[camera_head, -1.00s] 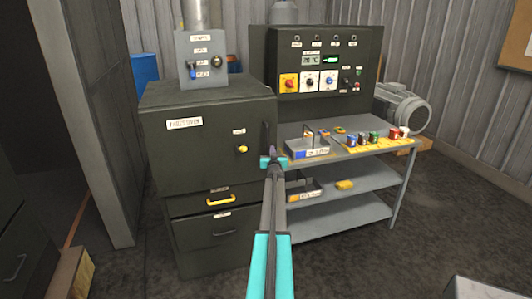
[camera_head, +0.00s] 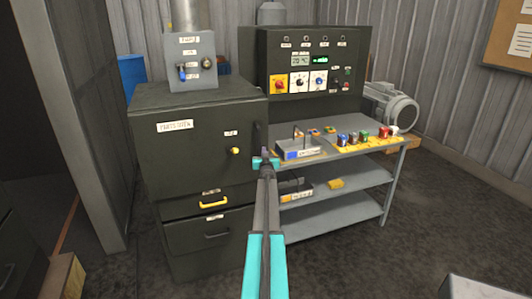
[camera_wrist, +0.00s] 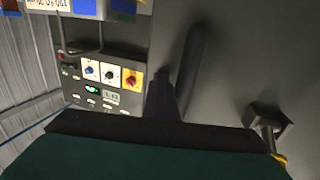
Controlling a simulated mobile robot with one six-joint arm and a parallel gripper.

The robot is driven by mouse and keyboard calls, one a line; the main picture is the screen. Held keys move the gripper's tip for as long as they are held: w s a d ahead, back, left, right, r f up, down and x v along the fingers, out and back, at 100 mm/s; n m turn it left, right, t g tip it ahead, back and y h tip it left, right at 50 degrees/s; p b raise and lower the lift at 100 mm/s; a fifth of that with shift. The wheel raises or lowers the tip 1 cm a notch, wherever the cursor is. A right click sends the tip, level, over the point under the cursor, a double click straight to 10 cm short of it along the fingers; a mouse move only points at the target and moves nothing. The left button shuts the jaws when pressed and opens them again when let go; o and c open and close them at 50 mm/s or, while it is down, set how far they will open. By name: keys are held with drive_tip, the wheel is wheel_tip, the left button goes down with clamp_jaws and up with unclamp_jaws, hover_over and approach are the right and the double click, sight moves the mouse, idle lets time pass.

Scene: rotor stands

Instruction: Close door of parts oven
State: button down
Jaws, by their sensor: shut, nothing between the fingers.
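The parts oven (camera_head: 180,92) is a dark cabinet at the left of the head view. Its door (camera_head: 195,155) carries a white label and a yellow knob (camera_head: 235,151). The door looks flush with the cabinet, and I see no gap. A dark vertical handle (camera_head: 256,135) is at the door's right edge. The handle bar also shows in the wrist view (camera_wrist: 192,65), beside a dark finger of my gripper. My gripper (camera_head: 265,154) is shut and empty at the lower end of the handle. I cannot tell whether it touches the door.
A grey bench (camera_head: 345,150) with a tray and several coloured parts stands right of the oven. A control panel (camera_head: 312,70) rises behind it. Drawers (camera_head: 210,222) are below the oven door. A grey motor (camera_head: 392,107) is at the back right.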

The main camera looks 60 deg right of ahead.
drive_tip(key=s+a+b, duration=0.2)
drive_tip(key=s+a, duration=0.7)
drive_tip(key=s, duration=0.1)
drive_tip(key=shift+s+a, duration=0.15)
drive_tip(key=shift+s, duration=0.15)
idle(0.4)
idle(0.5)
